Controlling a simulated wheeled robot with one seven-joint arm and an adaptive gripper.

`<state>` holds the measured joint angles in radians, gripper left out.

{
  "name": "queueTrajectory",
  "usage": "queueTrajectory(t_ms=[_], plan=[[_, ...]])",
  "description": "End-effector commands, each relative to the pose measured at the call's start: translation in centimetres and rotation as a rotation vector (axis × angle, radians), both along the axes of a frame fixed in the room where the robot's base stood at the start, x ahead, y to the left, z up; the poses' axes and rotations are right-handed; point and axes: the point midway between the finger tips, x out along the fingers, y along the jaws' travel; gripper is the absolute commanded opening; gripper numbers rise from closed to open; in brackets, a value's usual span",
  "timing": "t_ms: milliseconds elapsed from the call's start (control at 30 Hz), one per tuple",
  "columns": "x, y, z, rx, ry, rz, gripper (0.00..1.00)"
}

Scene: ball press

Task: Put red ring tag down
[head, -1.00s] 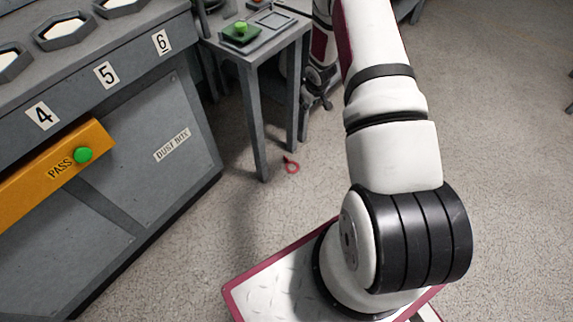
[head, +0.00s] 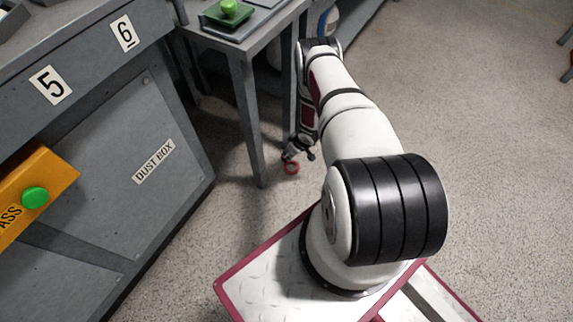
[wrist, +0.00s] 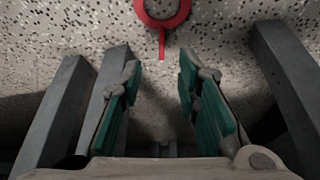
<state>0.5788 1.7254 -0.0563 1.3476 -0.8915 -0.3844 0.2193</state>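The red ring tag (head: 291,174) lies on the speckled floor near the front leg of the small grey table. In the wrist view the red ring tag (wrist: 162,27) is at the top centre, its ring cut by the frame edge and its short stem pointing toward my gripper (wrist: 160,75). My gripper is open, its two green-padded fingers apart with nothing between them. The tag is beyond the fingertips, roughly in line with the gap. In the head view my gripper (head: 297,154) is low, just above the tag in the picture; whether they touch is unclear.
The small table's leg (head: 249,130) stands left of my gripper, and table legs (wrist: 50,120) flank it in the wrist view. A large grey cabinet (head: 110,235) marked DUST BOX is at left. A green button (head: 228,8) is on the small table.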

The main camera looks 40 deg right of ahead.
Motion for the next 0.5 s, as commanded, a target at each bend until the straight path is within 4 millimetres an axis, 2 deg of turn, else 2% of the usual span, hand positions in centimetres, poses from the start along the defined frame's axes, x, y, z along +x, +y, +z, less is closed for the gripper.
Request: queueTrajectory(t_ms=[33, 100, 367, 500], plan=[[0.3, 0.1, -1.3, 0.001, -0.001, -0.001, 0.30], [0.8, 0.1, -2.2, 0.000, 0.000, 0.000, 0.30], [1.5, 0.2, -3.6, -0.001, 0.001, -0.001, 0.30], [1.9, 0.3, -4.9, -0.001, 0.000, 0.001, 0.30]])
